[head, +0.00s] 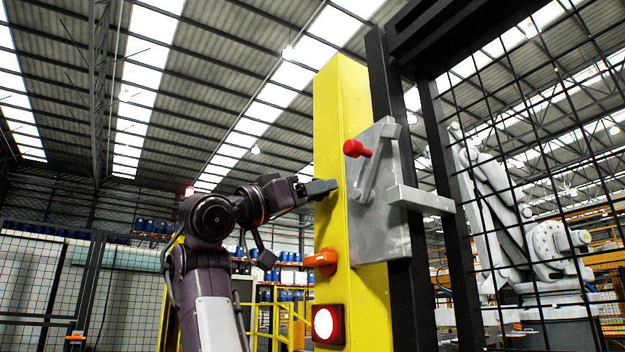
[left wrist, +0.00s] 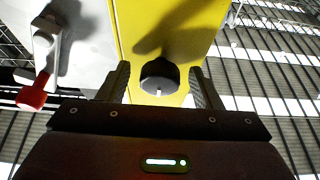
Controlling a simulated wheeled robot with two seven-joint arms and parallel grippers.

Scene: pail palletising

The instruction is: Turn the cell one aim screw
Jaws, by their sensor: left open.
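A dark round knob (left wrist: 160,76) with a short pale mark sits on the yellow post (left wrist: 190,18); it looks like the aim screw. My left gripper (left wrist: 160,88) is open, with one finger on each side of the knob and a small gap on both sides. I cannot tell how deep the fingers reach along it. In the head view my left gripper (head: 320,188) is level with the upper middle of the yellow post (head: 372,300), at its left face. The knob is hidden there. My right gripper is not in view.
A grey plate (head: 385,225) with a red-knobbed lever (head: 357,148) is fixed on the post, right of my gripper. Below are an orange fitting (head: 322,262) and a lit red lamp (head: 328,324). Mesh fencing (head: 560,130) and a pale robot arm (head: 490,210) stand right.

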